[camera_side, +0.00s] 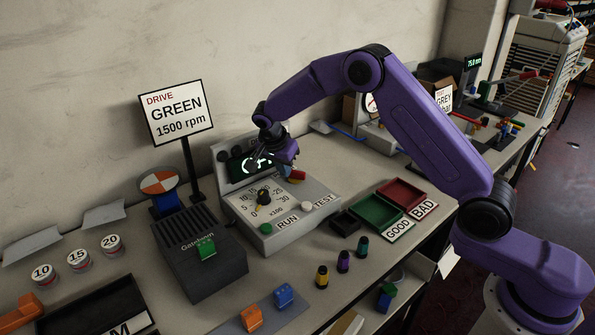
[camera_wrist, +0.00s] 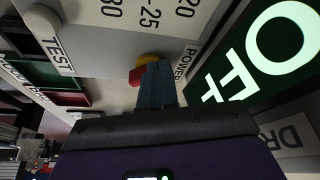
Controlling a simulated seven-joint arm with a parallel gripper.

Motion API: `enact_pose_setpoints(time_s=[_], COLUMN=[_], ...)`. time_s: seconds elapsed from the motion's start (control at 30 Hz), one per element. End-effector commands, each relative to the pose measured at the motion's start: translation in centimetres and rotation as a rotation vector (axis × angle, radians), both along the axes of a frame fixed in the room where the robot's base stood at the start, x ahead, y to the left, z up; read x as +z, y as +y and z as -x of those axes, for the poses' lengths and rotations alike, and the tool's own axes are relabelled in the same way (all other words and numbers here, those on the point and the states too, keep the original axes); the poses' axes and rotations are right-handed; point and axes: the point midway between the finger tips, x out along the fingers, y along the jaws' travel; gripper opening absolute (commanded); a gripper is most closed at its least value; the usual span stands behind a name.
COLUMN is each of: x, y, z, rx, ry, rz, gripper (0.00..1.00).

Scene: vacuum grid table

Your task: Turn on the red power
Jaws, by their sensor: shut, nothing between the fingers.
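The grey drive box (camera_side: 320,212) stands in the middle of the table with a dial, RUN and TEST buttons and a raised display. The red power switch (camera_side: 298,176) with a yellow part sits near the box's back right, partly hidden by my gripper. In the wrist view the red piece (camera_wrist: 135,77) is beside the POWER label, and the display (camera_wrist: 256,62) reads OFF in green-white letters. My gripper (camera_wrist: 157,72) is shut and empty, its tips right at the red and yellow switch. I cannot tell whether they touch. In the side view my gripper (camera_side: 290,168) hides part of the display.
A sign (camera_side: 178,113) reads DRIVE GREEN 1500 rpm. Green GOOD (camera_side: 375,226) and red BAD (camera_side: 415,206) trays lie to the right. Several small coloured pegs stand in front.

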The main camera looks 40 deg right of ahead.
Motion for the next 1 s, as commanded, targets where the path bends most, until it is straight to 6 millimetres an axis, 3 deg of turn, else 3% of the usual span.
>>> enact_pose_setpoints(time_s=[0.2, 0.63, 1.0], x=[-0.1, -0.1, -0.1], y=[-0.1, -0.3, -1.8], z=[-0.7, -0.7, 0.0], rx=[-0.189, -0.183, -0.185], ry=[0.001, 0.002, 0.005], rz=[0.0, 0.0, 0.002], gripper=[0.0, 0.0, 0.0])
